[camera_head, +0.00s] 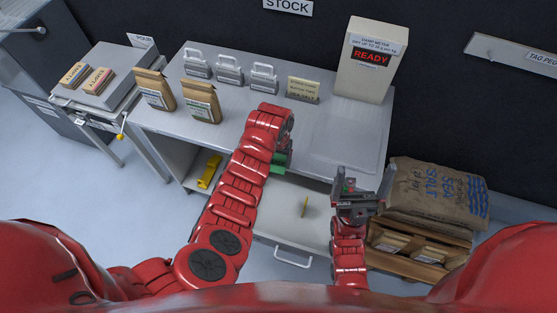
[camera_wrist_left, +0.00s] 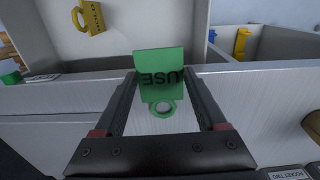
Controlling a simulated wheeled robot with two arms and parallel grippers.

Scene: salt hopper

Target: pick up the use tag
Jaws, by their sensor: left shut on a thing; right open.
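The green use tag (camera_wrist_left: 160,64) is upright between the fingertips of my left gripper (camera_wrist_left: 160,82) in the left wrist view. Its lettering reads upside down, and its ring points toward the gripper's palm. My left gripper is shut on it. In the head view my left forearm hides most of that gripper, and a bit of green (camera_head: 278,169) shows beside it, above the worktable's front edge. My right gripper (camera_head: 362,174) is open and empty, right of the open drawer.
The worktable (camera_head: 325,145) carries paper bags (camera_head: 201,101), several grey clip-like items (camera_head: 230,70), a card and a meter (camera_head: 368,65) reading READY. A salt sack (camera_head: 430,190) and a crate (camera_head: 410,267) stand right.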

